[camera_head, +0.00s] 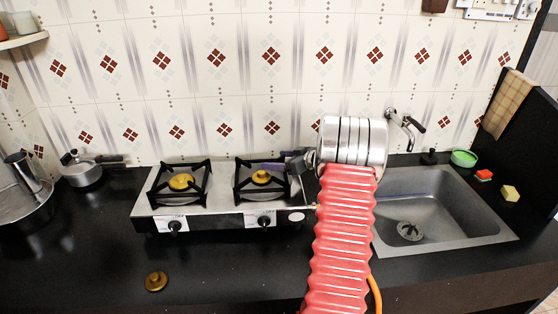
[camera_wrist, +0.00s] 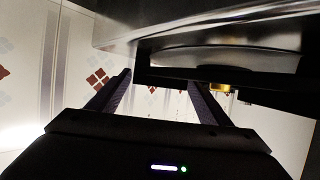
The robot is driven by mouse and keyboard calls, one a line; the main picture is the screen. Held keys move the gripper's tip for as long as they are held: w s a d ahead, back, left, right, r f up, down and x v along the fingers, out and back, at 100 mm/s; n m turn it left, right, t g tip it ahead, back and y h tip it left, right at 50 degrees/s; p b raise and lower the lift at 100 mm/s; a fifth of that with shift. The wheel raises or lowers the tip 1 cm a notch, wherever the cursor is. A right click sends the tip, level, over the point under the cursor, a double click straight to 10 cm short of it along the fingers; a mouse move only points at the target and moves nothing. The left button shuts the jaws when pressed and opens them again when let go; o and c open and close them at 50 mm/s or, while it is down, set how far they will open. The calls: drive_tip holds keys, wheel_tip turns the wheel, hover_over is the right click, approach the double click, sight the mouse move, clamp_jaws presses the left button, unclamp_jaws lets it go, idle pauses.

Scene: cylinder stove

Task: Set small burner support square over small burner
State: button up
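The right burner (camera_head: 261,178), with a brass top, looks the smaller of the two on the stove (camera_head: 218,208). A black four-sided support (camera_head: 238,187) stands around it, looking roughly square to the stove. Its right side is partly hidden by my gripper (camera_head: 285,167). In the wrist view, my gripper (camera_wrist: 160,82) has its two fingers spread apart. A black bar of the support (camera_wrist: 165,76) crosses near and between the fingertips; I cannot tell whether either finger touches it. A bit of brass burner (camera_wrist: 221,87) shows beyond.
The left burner (camera_head: 181,182) has its own black support (camera_head: 154,190). A loose brass cap (camera_head: 157,281) lies on the front counter. A sink (camera_head: 440,205) is at right, a lidded pot (camera_head: 82,170) at left. The tiled wall stands close behind the stove.

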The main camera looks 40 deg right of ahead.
drive_tip(key=shift+o, duration=0.6)
drive_tip(key=shift+s+r, duration=0.1)
drive_tip(key=a+v, duration=0.1)
drive_tip(key=v, duration=1)
drive_tip(key=shift+s+d, duration=0.4)
drive_tip(key=shift+d, duration=0.1)
drive_tip(key=shift+r, duration=0.1)
